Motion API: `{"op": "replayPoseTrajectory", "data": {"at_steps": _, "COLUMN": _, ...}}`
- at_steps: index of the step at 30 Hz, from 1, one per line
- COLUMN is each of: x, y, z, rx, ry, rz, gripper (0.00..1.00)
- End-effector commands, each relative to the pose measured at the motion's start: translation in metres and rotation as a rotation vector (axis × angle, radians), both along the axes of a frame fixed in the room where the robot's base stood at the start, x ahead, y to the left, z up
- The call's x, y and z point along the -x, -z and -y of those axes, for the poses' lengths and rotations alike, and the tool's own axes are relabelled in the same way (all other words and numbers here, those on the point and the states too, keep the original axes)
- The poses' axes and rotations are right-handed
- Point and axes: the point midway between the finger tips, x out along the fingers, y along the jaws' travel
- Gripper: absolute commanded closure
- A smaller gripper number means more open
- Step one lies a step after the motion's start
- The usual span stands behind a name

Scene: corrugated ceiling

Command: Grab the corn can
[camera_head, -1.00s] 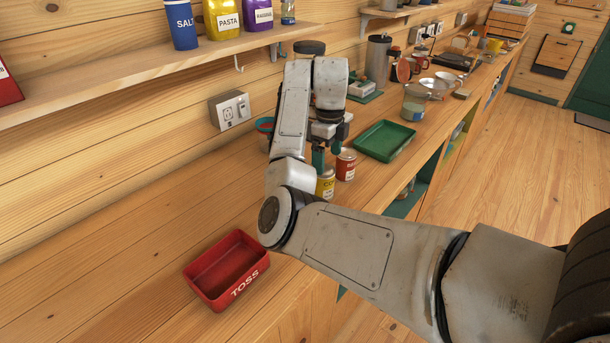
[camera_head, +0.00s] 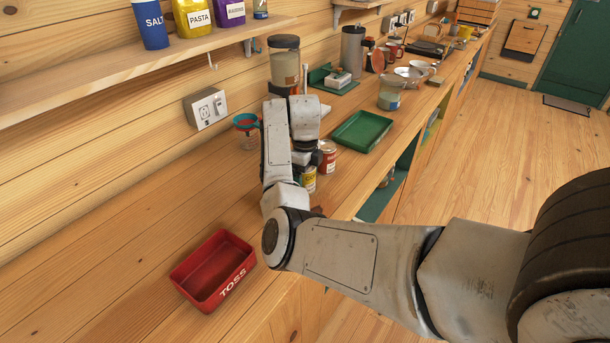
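The corn can (camera_head: 309,181), a small can with a yellow label, stands on the wooden counter. My forearm and wrist partly cover it, and its top is hidden. My gripper (camera_head: 311,161) points down at the can's upper part, largely hidden behind my arm. I cannot see its fingertips clearly, nor whether they touch the can or are closed on it.
A red-labelled can (camera_head: 328,158) stands very close behind and right of the corn can. A green tray (camera_head: 362,131) lies beyond. A teal-rimmed cup (camera_head: 247,130) is near the wall. The red TOSS bin (camera_head: 215,270) is at front left, with bare counter around it.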

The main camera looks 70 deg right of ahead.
Motion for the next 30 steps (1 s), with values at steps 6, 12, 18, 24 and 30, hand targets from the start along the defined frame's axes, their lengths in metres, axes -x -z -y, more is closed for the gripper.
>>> {"op": "replayPoseTrajectory", "data": {"at_steps": 6, "x": -0.0002, "y": 0.0026, "z": 0.0001, "rx": 0.0, "ry": 0.0, "rz": 0.001, "gripper": 0.07}}
{"op": "replayPoseTrajectory", "data": {"at_steps": 12, "x": -0.0003, "y": 0.0022, "z": 0.0, "rx": 0.0, "ry": -0.001, "rz": 0.001, "gripper": 0.23}}
{"op": "replayPoseTrajectory", "data": {"at_steps": 18, "x": -0.0003, "y": 0.0021, "z": 0.0, "rx": 0.0, "ry": -0.001, "rz": 0.001, "gripper": 0.42}}
{"op": "replayPoseTrajectory", "data": {"at_steps": 24, "x": -0.0004, "y": 0.002, "z": 0.0, "rx": 0.0, "ry": -0.001, "rz": 0.001, "gripper": 0.61}}
{"op": "replayPoseTrajectory", "data": {"at_steps": 30, "x": -0.0006, "y": 0.0012, "z": 0.0001, "rx": 0.001, "ry": -0.001, "rz": 0.002, "gripper": 0.79}}
